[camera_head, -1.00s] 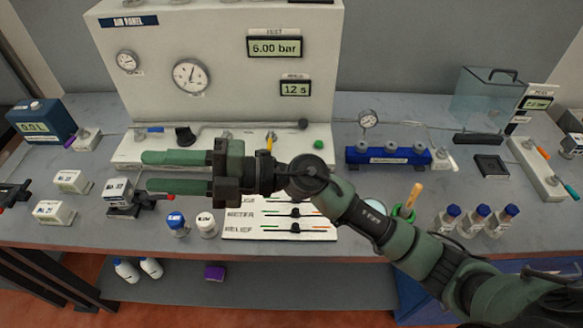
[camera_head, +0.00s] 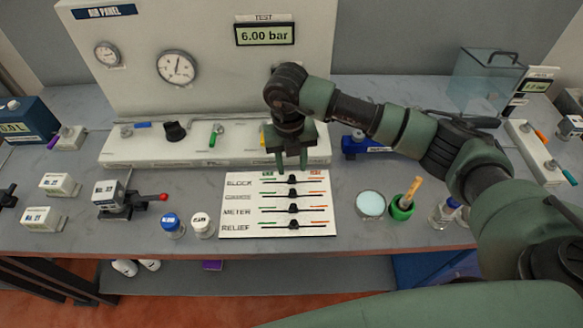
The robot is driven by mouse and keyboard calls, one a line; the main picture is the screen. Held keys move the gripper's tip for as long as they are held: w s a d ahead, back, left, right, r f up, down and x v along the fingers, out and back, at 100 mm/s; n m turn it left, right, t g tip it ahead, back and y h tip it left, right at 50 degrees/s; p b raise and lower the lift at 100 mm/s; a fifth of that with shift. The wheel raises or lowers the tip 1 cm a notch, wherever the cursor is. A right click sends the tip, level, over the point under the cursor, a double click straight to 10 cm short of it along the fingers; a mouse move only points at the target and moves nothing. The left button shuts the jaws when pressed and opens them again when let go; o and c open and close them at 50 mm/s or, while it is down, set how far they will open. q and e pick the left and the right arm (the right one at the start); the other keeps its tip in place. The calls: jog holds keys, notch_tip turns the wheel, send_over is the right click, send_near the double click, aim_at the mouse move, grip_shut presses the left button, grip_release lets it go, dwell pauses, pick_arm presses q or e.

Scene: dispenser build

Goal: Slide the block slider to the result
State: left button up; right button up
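The white slider board (camera_head: 245,206) lies on the bench, with rows labelled BLOCK, a second row I cannot read surely, METER and RELIEF. Each row has a track with green at its left, orange-red at its right and a black slider. The block slider (camera_head: 292,179) is in the top row, near the middle of its track. My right gripper (camera_head: 293,165) points down just above and behind the block slider, its two green fingers apart with a gap between them. I cannot tell whether it touches the board. My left gripper is not in view.
The air panel (camera_head: 210,90) stands behind, its display (camera_head: 264,34) reading 6.00 bar. Blue-capped and white-capped jars (camera_head: 172,225) stand left of the board. A round dish (camera_head: 371,205) and a green cup (camera_head: 402,207) stand right. My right arm covers the bench's right side.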

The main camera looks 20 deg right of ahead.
aim_at(291, 176)
jog(key=shift+f+p, duration=0.4)
jog(key=shift+f, duration=1.45)
grip_shut()
jog(key=shift+w, duration=0.1)
